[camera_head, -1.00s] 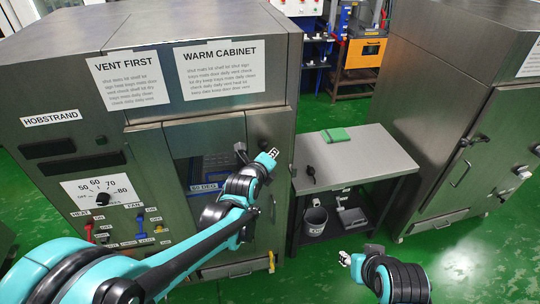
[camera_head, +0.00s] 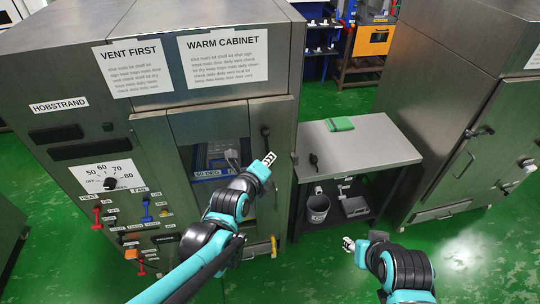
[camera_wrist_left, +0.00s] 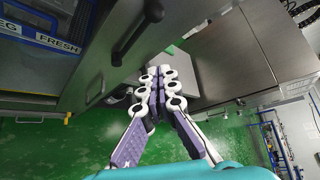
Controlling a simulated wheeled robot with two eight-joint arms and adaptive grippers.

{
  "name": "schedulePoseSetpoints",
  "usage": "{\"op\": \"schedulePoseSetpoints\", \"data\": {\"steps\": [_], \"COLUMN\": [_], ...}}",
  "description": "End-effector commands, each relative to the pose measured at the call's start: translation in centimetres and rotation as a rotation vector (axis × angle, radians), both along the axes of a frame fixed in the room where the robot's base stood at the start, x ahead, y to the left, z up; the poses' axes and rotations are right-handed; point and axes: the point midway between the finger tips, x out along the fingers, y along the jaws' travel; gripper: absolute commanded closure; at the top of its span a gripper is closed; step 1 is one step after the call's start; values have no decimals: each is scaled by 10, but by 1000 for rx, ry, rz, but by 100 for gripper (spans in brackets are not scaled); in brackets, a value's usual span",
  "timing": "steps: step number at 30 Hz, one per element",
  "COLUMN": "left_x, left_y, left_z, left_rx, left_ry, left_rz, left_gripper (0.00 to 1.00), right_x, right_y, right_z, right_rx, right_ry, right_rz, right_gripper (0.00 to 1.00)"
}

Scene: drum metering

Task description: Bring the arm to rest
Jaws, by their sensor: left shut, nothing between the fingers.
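My left arm reaches in from the bottom of the head view. Its gripper (camera_head: 268,159) is in front of the warm cabinet (camera_head: 65,80), near the right side of the cabinet's window. In the left wrist view the left gripper (camera_wrist_left: 164,72) has its two fingers together, with nothing between them. A black door handle (camera_wrist_left: 137,35) is beyond the fingertips there. My right gripper (camera_head: 348,244) is low at the bottom right of the head view, over the green floor. It is too small to tell whether its fingers are open.
A grey side table (camera_head: 375,145) holds a green cloth (camera_head: 339,124) and a dark tool. A bucket (camera_head: 317,208) stands on its lower shelf. A second steel cabinet (camera_head: 440,100) stands at the right.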

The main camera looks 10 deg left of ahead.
Motion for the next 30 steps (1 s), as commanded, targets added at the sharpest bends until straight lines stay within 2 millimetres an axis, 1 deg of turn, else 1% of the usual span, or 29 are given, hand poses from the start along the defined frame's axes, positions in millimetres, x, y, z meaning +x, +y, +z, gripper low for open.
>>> {"op": "schedulePoseSetpoints", "data": {"steps": [7, 11, 14, 17, 21, 27, 30], "left_x": [-1, -13, -32, -58, -97, -156, -179], "left_y": [1, 9, 23, 38, 60, 87, 96], "left_z": [-1, -9, -22, -39, -63, -98, -111], "left_rx": [-13, -137, -327, -562, -888, -1318, -1483], "left_ry": [7, 77, 181, 303, 443, 557, 568], "left_rz": [7, 74, 192, 359, 633, 1067, 1251], "left_gripper": [100, 100, 100, 100, 100, 100, 100], "right_x": [0, 0, 0, 0, 0, 0, 0], "right_y": [0, 0, 0, 0, 0, 0, 0], "right_z": [-1, -8, -17, -27, -40, -57, -63], "right_rx": [0, 0, 0, 0, 0, 0, 0], "right_ry": [0, 0, 0, 0, 0, 0, 0], "right_rz": [0, 0, 0, 0, 0, 0, 0], "right_gripper": [60, 60, 60, 60, 60, 60, 60]}}
